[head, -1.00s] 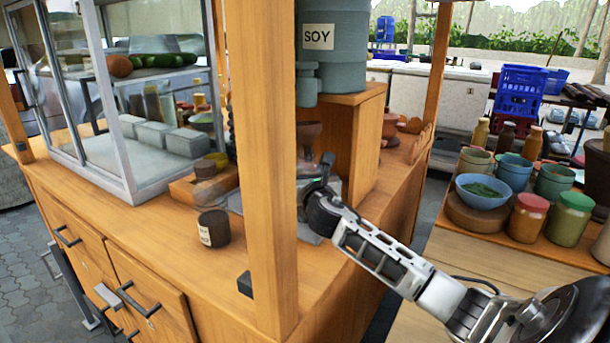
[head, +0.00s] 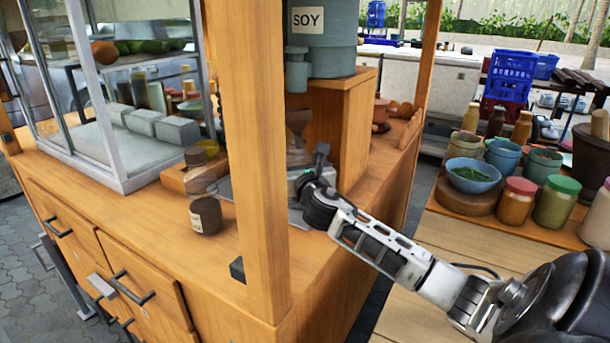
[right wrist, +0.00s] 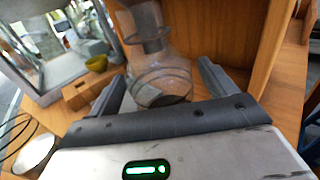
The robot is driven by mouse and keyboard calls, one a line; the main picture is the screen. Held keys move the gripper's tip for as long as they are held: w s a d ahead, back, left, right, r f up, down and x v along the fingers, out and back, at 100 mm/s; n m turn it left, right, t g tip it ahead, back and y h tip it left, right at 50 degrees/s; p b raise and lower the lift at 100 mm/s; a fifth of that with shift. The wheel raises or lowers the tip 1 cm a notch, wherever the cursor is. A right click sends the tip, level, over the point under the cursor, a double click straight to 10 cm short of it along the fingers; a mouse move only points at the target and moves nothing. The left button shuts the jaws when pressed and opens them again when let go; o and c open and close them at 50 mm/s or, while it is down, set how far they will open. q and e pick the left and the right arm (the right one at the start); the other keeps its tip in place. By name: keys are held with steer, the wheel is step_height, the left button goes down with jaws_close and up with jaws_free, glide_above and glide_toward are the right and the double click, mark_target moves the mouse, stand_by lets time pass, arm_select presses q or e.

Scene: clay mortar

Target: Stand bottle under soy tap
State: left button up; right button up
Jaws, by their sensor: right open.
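The soy container (head: 322,50), a grey-blue drum labelled SOY, stands on a wooden box (head: 345,110) at the back of the stall counter. Its tap (head: 297,70) hangs at the lower left. In the right wrist view a clear bottle (right wrist: 163,70) with a dark collar and flared top stands between my open right fingers (right wrist: 162,78). I cannot tell whether they touch it. In the head view my right gripper (head: 308,188) is low over the counter below the tap, partly hidden by the post. A brownish flared top (head: 299,120) shows beside the post. My left gripper is not in view.
A thick wooden post (head: 247,150) stands in front of the work area. A dark labelled jar (head: 205,215) and a wooden tray (head: 185,178) are left of it. A glass case (head: 100,90) fills the left. A side table (head: 445,235) with bowls and jars is right.

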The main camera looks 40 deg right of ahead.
steer(key=v, duration=0.9)
steer(key=shift+s+a, duration=0.15)
steer(key=shift+s, duration=0.2)
steer(key=shift+r, duration=0.1)
